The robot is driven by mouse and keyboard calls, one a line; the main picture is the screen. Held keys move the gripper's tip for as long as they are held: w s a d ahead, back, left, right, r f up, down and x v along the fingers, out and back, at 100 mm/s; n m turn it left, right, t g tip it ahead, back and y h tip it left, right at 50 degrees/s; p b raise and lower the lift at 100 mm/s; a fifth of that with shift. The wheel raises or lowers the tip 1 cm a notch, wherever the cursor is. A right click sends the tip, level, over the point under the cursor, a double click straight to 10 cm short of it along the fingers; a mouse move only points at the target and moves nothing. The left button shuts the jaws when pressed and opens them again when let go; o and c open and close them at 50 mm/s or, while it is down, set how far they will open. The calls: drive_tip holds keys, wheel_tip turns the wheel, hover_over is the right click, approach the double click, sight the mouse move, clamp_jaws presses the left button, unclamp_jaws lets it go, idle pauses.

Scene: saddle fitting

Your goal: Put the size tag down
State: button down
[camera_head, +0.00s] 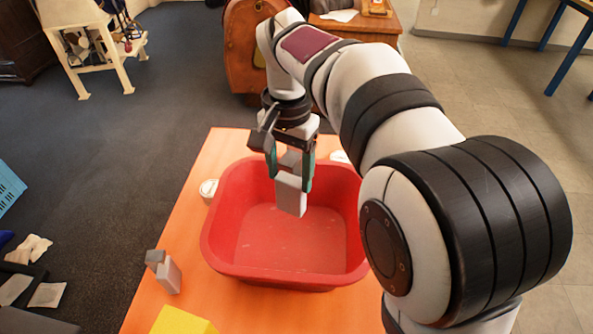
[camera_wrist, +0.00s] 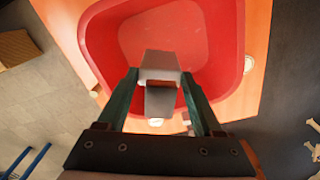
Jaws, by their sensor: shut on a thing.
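My gripper (camera_head: 289,171) is shut on a light grey, blocky piece (camera_head: 291,197), which I take to be the size tag. It hangs over the red basin (camera_head: 222,205), above its floor and apart from it. In the wrist view, the piece (camera_wrist: 159,60) sits between the green fingertips of my gripper (camera_wrist: 160,76), with the basin (camera_wrist: 232,45) behind it. A similar grey stepped piece (camera_head: 168,275) stands on the orange table (camera_head: 250,310), left of the basin.
A yellow block (camera_head: 183,322) lies at the table's near edge. A small white round object (camera_head: 208,188) is left of the basin, and another white object (camera_head: 340,156) is partly hidden behind it. The table is bare between the grey piece and the basin.

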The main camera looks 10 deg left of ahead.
wheel_tip(320, 180, down, 19)
drive_tip(key=shift+f, duration=0.15)
drive_tip(key=shift+f, duration=0.15)
drive_tip(key=shift+c, duration=0.2)
unclamp_jaws()
